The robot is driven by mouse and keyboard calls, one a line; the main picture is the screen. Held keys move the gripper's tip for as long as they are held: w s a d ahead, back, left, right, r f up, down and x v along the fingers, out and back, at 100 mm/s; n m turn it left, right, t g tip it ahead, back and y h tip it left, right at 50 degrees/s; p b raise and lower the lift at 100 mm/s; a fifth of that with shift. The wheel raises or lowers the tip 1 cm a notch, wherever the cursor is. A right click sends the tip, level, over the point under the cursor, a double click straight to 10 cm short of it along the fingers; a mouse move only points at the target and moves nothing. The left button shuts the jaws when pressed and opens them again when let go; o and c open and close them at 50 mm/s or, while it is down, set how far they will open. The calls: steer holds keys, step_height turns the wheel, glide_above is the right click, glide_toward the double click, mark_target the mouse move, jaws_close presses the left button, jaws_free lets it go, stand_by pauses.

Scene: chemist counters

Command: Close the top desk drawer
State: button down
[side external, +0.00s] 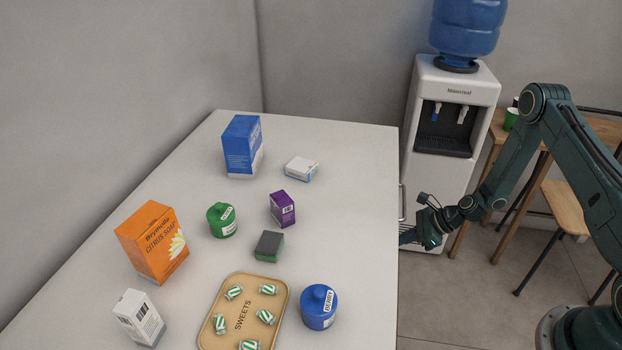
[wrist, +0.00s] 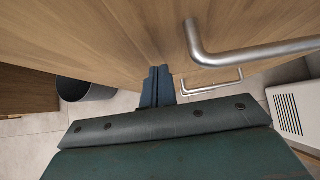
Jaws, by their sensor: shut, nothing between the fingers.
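The white-topped desk (side external: 340,160) fills the middle of the side view; its drawer fronts face right and are hidden there. The wrist view shows a wooden front (wrist: 90,35) close up, with a large metal bar handle (wrist: 255,50) at right. A smaller handle (wrist: 212,85) shows beyond it. I cannot tell how far any drawer stands out. My gripper (side external: 405,238) is at the desk's right edge, below the top's level. In the wrist view its blue fingers (wrist: 158,85) are together and empty, close to the wood, left of the handles; contact is unclear.
Boxes, jars and a sweets tray (side external: 205,335) stand on the desk. A white water cooler (side external: 440,160) stands behind my gripper, with a wooden table (side external: 600,130) and a stool (side external: 565,205) to its right. A dark bin (wrist: 85,92) shows in the wrist view.

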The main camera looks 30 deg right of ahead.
steer(key=s+d+f+v, duration=0.1)
steer(key=v, duration=1.1)
steer(key=shift+f, duration=0.2)
steer(key=s+a+r+n+g+h, duration=0.15)
steer(key=a+r+n, duration=0.35)
steer(key=r+n, duration=0.5)
steer(key=s+a+r+n+g+h, duration=0.15)
steer(key=a+r+n, duration=0.35)
steer(key=r, duration=0.8)
steer(key=s+a+r+n+t+h, duration=0.1)
steer(key=s+a+r+n, duration=0.1)
steer(key=s+r+n, duration=0.4)
steer(key=s+a+r+n+t+h, duration=0.1)
steer(key=s+a+r+n+h, duration=0.1)
steer(key=s+r+n, duration=0.4)
steer(key=shift+s+a+r, duration=0.35)
steer(key=shift+s+a, duration=0.05)
steer(key=shift+s, duration=2.15)
